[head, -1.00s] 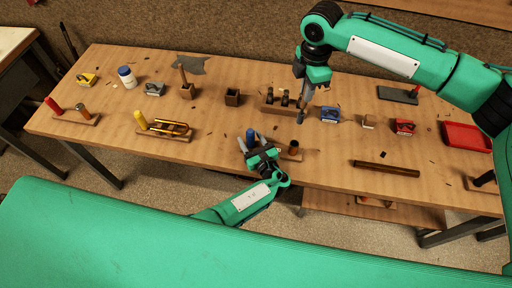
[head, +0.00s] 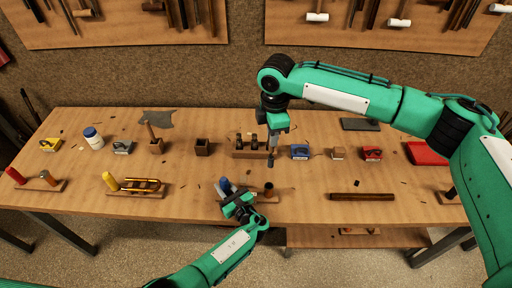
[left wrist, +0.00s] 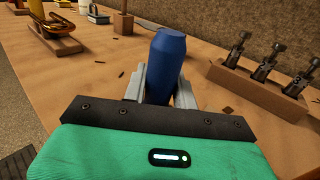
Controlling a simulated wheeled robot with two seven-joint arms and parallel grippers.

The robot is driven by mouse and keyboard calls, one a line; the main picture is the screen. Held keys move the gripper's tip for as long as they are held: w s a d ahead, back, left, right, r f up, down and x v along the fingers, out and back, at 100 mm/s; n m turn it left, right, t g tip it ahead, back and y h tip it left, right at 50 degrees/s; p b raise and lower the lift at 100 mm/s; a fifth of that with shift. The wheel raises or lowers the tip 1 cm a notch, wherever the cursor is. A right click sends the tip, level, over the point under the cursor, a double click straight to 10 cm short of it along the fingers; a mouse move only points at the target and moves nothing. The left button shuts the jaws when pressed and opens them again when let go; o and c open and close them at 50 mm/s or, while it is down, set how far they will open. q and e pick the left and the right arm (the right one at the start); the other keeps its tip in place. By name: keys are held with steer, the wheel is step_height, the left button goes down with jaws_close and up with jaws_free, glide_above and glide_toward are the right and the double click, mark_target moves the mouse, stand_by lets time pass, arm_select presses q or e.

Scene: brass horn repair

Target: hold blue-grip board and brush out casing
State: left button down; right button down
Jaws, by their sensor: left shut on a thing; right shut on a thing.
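The blue grip (head: 225,184) stands upright at the left end of a small wooden board (head: 262,200) at the table's front edge. A dark brown upright casing (head: 269,189) stands on the same board, to the right. My left gripper (head: 229,192) is shut on the blue grip. In the left wrist view the grip (left wrist: 166,65) sits between its grey fingers. My right gripper (head: 272,138) points down beside the right end of a wooden rack (head: 236,154), behind the casing. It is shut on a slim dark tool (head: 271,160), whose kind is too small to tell.
The rack holds several dark upright pieces (left wrist: 267,63). Nearby are a blue item (head: 300,152), a small wooden block (head: 338,153), a red item (head: 372,154) and a dark wooden bar (head: 362,196). A board with a yellow grip (head: 109,180) lies left.

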mark_target(271, 158)
steer(key=m, duration=0.1)
steer(key=f+m, duration=0.1)
steer(key=m, duration=0.1)
steer(key=f+m, duration=0.1)
steer(key=m, duration=0.2)
steer(key=f+m, duration=0.1)
steer(key=m, duration=0.2)
steer(key=f+m, duration=0.1)
steer(key=m, duration=0.1)
steer(key=shift+f, duration=0.1)
steer(key=m, duration=0.1)
steer(key=f+m, duration=0.1)
steer(key=m, duration=0.2)
steer(key=shift+f+m, duration=0.3)
steer(key=shift+f, duration=5.1)
steer(key=shift+r, duration=0.15)
